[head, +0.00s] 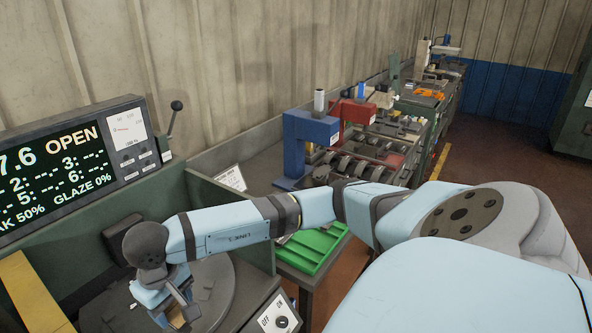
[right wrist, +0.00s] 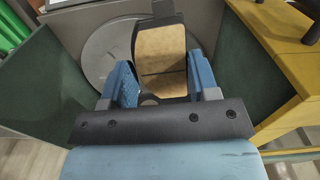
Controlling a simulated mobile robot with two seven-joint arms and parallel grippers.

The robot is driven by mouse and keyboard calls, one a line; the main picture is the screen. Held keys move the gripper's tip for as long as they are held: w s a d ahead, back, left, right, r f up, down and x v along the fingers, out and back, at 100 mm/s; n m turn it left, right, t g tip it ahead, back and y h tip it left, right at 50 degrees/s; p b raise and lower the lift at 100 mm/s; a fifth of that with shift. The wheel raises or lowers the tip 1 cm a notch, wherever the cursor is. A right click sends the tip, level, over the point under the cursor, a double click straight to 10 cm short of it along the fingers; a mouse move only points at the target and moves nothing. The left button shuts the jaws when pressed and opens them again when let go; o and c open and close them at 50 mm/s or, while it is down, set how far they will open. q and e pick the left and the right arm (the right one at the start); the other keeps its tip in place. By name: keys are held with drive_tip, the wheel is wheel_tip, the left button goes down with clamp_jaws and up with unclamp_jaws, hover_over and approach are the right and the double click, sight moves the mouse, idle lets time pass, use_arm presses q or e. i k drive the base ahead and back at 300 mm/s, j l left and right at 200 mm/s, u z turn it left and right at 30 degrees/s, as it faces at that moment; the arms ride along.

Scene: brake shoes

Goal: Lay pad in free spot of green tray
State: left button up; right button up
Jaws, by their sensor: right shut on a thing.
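In the right wrist view the pad (right wrist: 161,48), with a tan face and dark backing, sits between the blue fingers of my right gripper (right wrist: 162,78). The gripper is shut on it, above a round grey plate (right wrist: 103,45). In the head view my right gripper (head: 177,304) points down over this plate (head: 222,298); the pad cannot be made out clearly there. The green tray (head: 308,252) lies to the right of the gripper, partly hidden behind my right arm. A bit of bright green shows at the top left of the right wrist view. My left gripper is not in view.
A display panel (head: 70,165) reading OPEN stands at left, with a lever (head: 173,118). Green walls surround the plate; an OFF/ON switch box (head: 270,318) is at its front right. A blue press (head: 305,140) and a red one (head: 352,108) stand behind the tray.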

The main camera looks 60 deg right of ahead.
sight(310, 247)
drive_tip(key=k+l, duration=0.1)
drive_tip(key=l, duration=0.35)
drive_tip(key=k+l+u, duration=0.1)
drive_tip(key=l, duration=0.3)
drive_tip(key=k+l, duration=0.15)
drive_tip(key=l, duration=0.25)
drive_tip(key=k+l+u, duration=0.1)
drive_tip(key=l, duration=0.35)
drive_tip(key=k+l, duration=0.15)
drive_tip(key=l, duration=0.25)
drive_tip(key=k+l+u, duration=0.1)
drive_tip(key=l, duration=0.3)
